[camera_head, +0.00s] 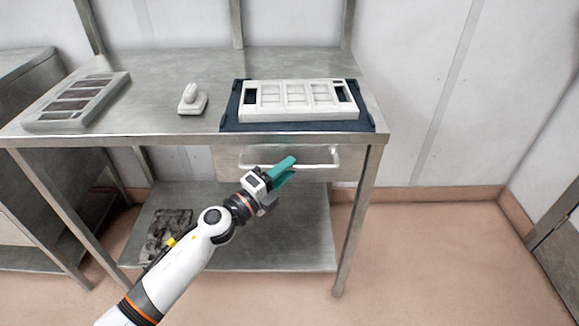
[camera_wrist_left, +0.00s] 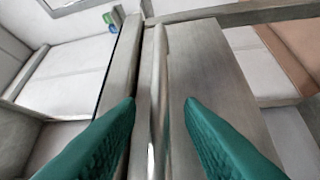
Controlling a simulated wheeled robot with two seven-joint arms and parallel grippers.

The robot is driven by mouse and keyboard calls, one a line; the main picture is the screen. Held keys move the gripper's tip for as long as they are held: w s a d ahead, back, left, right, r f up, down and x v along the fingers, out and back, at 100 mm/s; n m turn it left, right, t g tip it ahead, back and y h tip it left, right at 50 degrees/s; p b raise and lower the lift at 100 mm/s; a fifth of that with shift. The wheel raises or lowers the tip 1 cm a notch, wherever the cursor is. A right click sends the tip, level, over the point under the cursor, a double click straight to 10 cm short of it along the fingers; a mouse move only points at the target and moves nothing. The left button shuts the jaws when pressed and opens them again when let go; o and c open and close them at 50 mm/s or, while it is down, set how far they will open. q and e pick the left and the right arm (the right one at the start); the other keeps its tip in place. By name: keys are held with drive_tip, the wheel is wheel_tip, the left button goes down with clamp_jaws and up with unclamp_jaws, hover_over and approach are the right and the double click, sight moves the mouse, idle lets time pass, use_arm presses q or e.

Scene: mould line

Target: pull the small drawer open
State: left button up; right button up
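The small drawer (camera_head: 230,160) sits under the right part of the metal table's top, and its front looks flush under the table edge. Its bar handle (camera_head: 318,165) runs across the front. My left gripper (camera_head: 284,172) is at the middle of the handle, with green fingers. In the left wrist view the handle (camera_wrist_left: 158,95) runs between the two green fingers (camera_wrist_left: 162,115), which are apart with gaps on both sides. The drawer front (camera_wrist_left: 205,70) shows behind them. The fingers hide part of the handle in the head view. My right gripper is not in view.
The metal table (camera_head: 215,62) holds a white mould (camera_head: 295,114) on a dark blue tray (camera_head: 228,124), a small white block (camera_head: 192,108) and a grey compartmented tray (camera_head: 50,124). A lower shelf (camera_head: 290,240) is below. Floor (camera_head: 440,250) to the right is clear.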

use_arm(q)
drive_tip(key=shift+x, duration=0.85)
drive_tip(key=shift+c, duration=0.5)
clamp_jaws()
